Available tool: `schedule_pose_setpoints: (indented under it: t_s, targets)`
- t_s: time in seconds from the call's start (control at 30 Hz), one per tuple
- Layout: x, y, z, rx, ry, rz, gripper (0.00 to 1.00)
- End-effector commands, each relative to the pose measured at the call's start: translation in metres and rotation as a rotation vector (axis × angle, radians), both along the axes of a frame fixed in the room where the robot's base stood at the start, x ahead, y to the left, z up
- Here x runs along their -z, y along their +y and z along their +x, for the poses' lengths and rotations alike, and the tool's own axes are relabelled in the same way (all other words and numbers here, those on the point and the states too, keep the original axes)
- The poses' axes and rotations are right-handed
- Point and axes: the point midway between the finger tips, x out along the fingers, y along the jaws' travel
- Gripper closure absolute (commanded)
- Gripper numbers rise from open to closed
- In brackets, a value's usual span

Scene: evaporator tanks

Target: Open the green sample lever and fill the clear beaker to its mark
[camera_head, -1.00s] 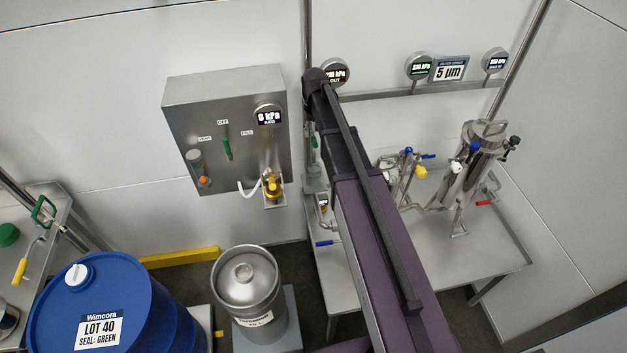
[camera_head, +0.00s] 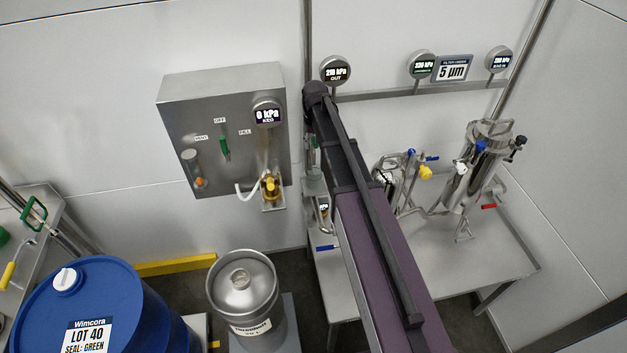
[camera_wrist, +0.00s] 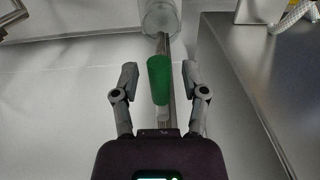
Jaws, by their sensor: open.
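In the wrist view, the green lever handle (camera_wrist: 159,80) stands upright between the two fingers of my gripper (camera_wrist: 160,75). The fingers are open, with a gap to the handle on both sides. A clear, rounded vessel (camera_wrist: 160,16), which looks like the beaker, shows beyond the handle at the top edge. Its mark and any liquid in it cannot be made out. In the head view, my arm hides the gripper. A small green part (camera_head: 314,142) shows just left of the arm, beside the table.
A steel panel (camera_head: 185,125) with another green lever (camera_head: 224,149) hangs left of my arm. A steel filter housing (camera_head: 478,165) stands on the table (camera_head: 450,275) at right. A blue drum (camera_head: 125,290) and a keg (camera_head: 243,290) stand at lower left.

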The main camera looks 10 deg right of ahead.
Motion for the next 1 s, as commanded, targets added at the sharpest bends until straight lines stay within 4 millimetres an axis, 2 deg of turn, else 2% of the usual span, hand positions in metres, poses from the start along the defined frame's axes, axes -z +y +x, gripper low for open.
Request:
schedule_pose_setpoints:
  t_s: [0.1,0.3,0.57,1.0]
  targets:
    - [-0.0002,0.0000,0.0000,0.000,0.000,0.000,0.43]
    - [-0.0001,0.0000,0.0000,0.000,0.000,0.000,1.00]
    - [0.0000,-0.0003,-0.0001,-0.007,0.000,0.000,1.00]
    - [0.0001,-0.0089,0.0005,-0.184,0.001,0.000,1.00]
